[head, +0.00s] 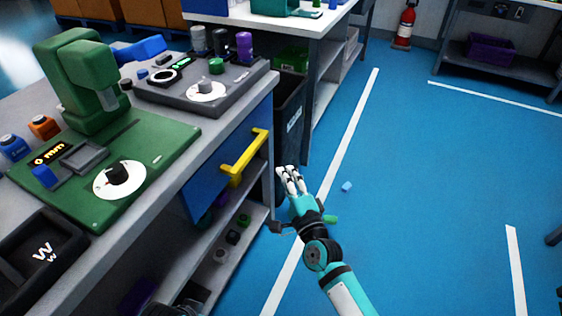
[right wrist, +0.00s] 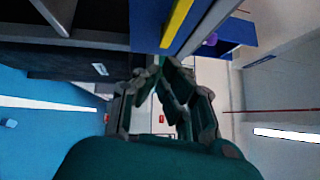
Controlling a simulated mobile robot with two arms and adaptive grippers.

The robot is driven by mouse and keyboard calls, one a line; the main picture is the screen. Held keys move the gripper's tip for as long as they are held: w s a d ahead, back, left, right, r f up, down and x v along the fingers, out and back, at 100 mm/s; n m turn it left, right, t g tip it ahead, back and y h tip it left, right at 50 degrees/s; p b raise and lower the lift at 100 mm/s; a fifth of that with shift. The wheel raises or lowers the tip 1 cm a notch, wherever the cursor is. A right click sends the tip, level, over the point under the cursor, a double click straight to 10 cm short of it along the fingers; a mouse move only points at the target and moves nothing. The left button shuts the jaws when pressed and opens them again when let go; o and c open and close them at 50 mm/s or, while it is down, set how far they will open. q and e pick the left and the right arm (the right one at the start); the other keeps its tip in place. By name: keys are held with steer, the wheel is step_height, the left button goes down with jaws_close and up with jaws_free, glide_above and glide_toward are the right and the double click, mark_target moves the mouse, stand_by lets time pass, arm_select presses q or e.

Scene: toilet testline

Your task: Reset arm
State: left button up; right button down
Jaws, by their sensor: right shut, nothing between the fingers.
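My right gripper (head: 290,178) is shut and empty. Its arm comes in from the bottom of the head view, and the pale fingers point away from me, over the blue floor just right of the workbench. In the right wrist view the dark fingers (right wrist: 165,95) stand in the middle, close together at the tips. My left gripper does not show clearly in either view.
The workbench (head: 215,145) fills the left, with a green machine (head: 75,80), a grey control panel (head: 190,88) and a blue drawer with a yellow handle (head: 245,155). A dark bin (head: 290,110) stands beyond. A small blue piece (head: 346,187) lies on the floor. Open floor (head: 430,200) lies right.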

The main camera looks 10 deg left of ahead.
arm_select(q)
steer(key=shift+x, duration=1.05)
arm_select(e)
steer(key=v, duration=0.5)
steer(key=shift+d, duration=0.15)
